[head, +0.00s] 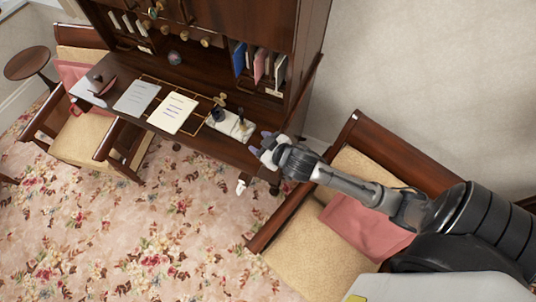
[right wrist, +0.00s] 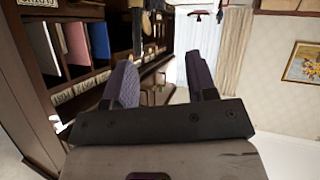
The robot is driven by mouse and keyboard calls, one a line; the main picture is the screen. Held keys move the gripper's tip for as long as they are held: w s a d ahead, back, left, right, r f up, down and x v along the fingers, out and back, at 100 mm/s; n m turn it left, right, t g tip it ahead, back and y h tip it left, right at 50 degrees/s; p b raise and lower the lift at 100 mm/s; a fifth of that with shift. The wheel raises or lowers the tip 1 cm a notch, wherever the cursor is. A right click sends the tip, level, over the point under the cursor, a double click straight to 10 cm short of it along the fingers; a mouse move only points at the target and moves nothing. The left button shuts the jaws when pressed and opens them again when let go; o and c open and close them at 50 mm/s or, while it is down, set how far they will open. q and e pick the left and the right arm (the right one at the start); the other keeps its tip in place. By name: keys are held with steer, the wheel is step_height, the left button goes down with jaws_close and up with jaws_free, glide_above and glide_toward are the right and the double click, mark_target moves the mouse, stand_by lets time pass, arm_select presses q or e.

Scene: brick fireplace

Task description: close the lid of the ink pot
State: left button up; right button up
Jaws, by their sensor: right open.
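A white inkstand (head: 229,127) sits near the right end of the dark wooden desk. My left gripper is not in view.
Papers (head: 173,112) lie left of the inkstand. A hutch with upright books (head: 258,63) rises behind the desk; its books (right wrist: 75,42) are close on the left in the wrist view. A cushioned wooden seat (head: 315,245) stands below my right arm.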

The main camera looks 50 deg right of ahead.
steer(key=s, duration=0.1)
steer(key=s+a+g+p, duration=0.1)
steer(key=s, duration=0.1)
steer(key=s+a+g, duration=0.1)
steer(key=s, duration=0.1)
steer(key=shift+s+a+f+p, duration=0.1)
steer(key=shift+f+p, duration=0.15)
steer(key=shift+p, duration=0.1)
